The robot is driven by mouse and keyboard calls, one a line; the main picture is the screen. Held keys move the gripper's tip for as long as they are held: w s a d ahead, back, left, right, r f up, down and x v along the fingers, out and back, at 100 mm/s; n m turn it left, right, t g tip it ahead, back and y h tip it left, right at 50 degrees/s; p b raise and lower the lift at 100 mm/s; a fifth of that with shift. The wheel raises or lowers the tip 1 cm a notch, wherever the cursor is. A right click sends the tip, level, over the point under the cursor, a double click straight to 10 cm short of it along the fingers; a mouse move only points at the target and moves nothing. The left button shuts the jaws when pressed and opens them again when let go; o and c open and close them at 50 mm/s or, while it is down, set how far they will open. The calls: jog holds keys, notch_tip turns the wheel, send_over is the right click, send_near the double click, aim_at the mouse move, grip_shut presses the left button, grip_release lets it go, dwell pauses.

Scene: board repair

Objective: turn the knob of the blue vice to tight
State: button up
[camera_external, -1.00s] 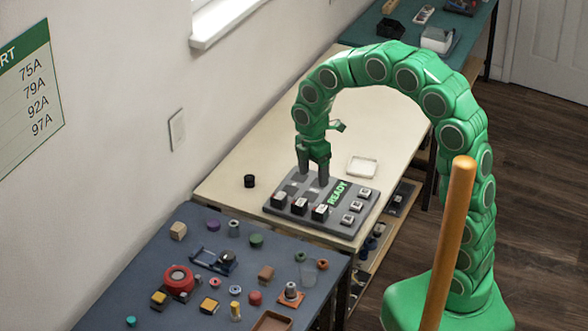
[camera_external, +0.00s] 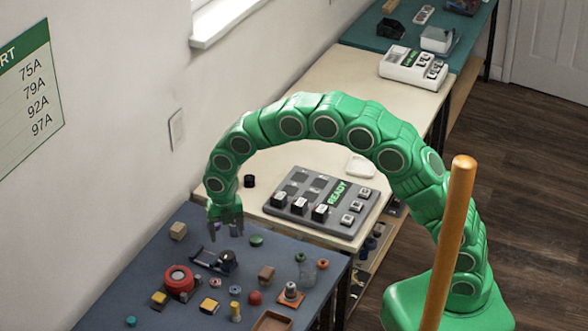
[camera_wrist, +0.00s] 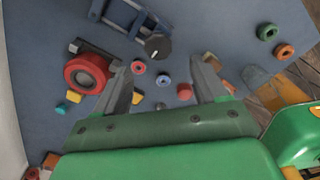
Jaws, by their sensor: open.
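The blue vice (camera_external: 208,263) sits on the dark blue-grey table and has a dark round knob (camera_external: 228,257) at its right end. In the wrist view the vice (camera_wrist: 122,14) is at the top, and its black knob (camera_wrist: 158,46) with a pale mark lies just beyond my fingers. My gripper (camera_external: 226,233) is open and empty, pointing down above the table near the vice. In the wrist view its two fingers (camera_wrist: 160,68) are spread wide, with the knob ahead of the gap between them and not touched.
A red round spool-like thing (camera_external: 179,279) stands left of the vice. Several small coloured rings and blocks lie around it, with an orange-based post (camera_external: 291,292) to the right. The grey READY board (camera_external: 298,213) is on the cream table behind. A wall runs along the left.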

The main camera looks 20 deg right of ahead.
aim_at(227, 254)
jog(key=shift+s+a+f, duration=0.1)
jog(key=shift+a+f, duration=0.1)
jog(key=shift+f, duration=0.1)
notch_tip(227, 254, down, 7)
jog(key=shift+f, duration=0.2)
jog(key=c, duration=1.1)
jog(key=shift+o, duration=0.2)
